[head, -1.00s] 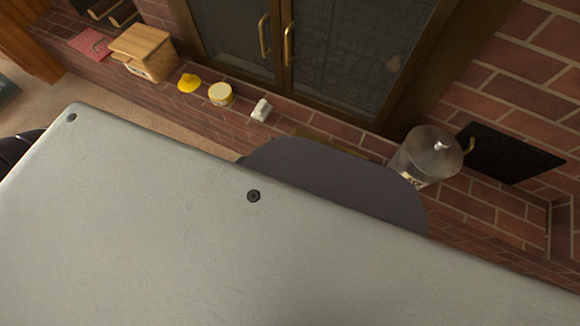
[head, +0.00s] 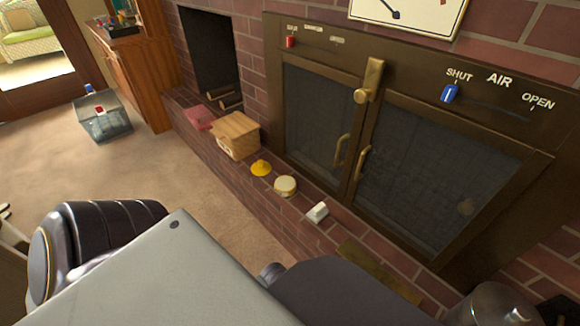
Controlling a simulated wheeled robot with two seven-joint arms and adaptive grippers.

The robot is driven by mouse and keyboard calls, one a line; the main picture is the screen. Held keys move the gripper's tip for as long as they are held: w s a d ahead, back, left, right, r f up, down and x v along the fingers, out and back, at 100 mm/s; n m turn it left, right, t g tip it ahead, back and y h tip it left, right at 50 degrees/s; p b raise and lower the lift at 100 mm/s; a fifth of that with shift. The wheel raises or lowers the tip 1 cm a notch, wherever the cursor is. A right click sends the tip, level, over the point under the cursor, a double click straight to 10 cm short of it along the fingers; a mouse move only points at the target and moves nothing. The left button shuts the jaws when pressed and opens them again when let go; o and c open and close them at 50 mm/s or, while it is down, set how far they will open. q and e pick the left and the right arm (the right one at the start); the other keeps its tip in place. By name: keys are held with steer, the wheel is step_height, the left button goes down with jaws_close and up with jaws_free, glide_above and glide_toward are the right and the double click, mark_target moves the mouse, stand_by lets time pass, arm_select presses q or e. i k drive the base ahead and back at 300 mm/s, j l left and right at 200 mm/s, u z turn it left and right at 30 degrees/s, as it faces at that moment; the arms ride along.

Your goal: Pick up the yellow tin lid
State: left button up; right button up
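A yellow piece with a raised middle, which looks like the yellow tin lid (head: 261,168), lies on the brick ledge (head: 231,188) in front of the fireplace. A round tin (head: 285,186) with a pale top and yellow side stands just right of it, apart from it. Neither of my grippers shows in the head view. A dark part of my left arm shows at the lower left, well away from the lid.
A wooden box (head: 238,136) and a pink item (head: 199,118) are left of the lid. A small white object (head: 317,212) and a clear jar (head: 494,305) are to the right. Brass-handled fireplace doors (head: 424,160) rise behind. Carpet (head: 150,165) in front is clear.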

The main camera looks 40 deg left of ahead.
mark_target(261, 168)
steer(key=u, duration=1.35)
